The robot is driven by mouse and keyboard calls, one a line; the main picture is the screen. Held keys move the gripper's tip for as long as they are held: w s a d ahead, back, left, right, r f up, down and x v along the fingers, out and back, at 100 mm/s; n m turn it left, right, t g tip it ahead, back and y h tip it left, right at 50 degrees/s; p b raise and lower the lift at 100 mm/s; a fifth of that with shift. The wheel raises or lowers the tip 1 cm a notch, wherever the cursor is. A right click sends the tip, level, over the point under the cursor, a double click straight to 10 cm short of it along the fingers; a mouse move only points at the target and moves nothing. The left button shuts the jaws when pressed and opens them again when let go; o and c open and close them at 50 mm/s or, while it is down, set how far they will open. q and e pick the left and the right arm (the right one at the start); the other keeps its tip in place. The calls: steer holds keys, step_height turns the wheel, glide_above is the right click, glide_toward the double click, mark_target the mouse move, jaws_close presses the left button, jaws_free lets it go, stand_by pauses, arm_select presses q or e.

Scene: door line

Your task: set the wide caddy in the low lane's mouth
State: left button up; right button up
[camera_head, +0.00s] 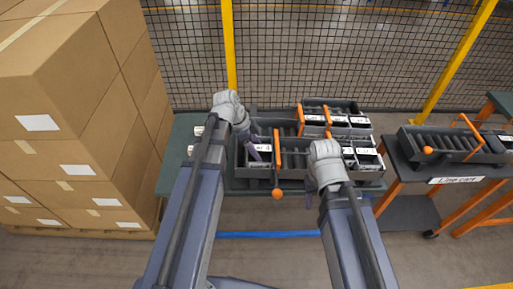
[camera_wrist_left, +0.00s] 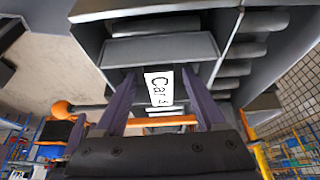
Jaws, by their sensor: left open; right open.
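On the green table (camera_head: 240,187) stand grey trays with rollers, orange bars and white-labelled compartments. My left gripper (camera_head: 252,148) is open over the left grey tray (camera_head: 257,172). In the left wrist view, my left gripper (camera_wrist_left: 160,82) has its two purple fingers apart, either side of a white label (camera_wrist_left: 158,90) on a grey wall; contact cannot be told. My right gripper (camera_head: 335,192) is open near the table's front right, beside labelled compartments (camera_head: 367,161). Which tray is the wide caddy, and which lane is low, I cannot tell.
A line cart (camera_head: 453,180) at right carries another roller tray (camera_head: 445,140) with an orange bar and knob. Stacked cartons (camera_head: 70,110) stand at left. A mesh fence (camera_head: 330,55) with yellow posts runs behind the table. Floor (camera_head: 280,262) is open in front.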

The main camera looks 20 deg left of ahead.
arm_select(q)
steer(key=p+v, duration=0.6)
steer(key=v, duration=0.1)
steer(key=shift+r+p, duration=0.15)
steer(key=shift+p, duration=0.2)
steer(key=shift+s+a+r+p, duration=0.1)
steer(key=shift+a+r+p, duration=0.05)
steer(key=shift+r+p, duration=0.15)
steer(key=shift+f, duration=0.1)
stand_by(0.9)
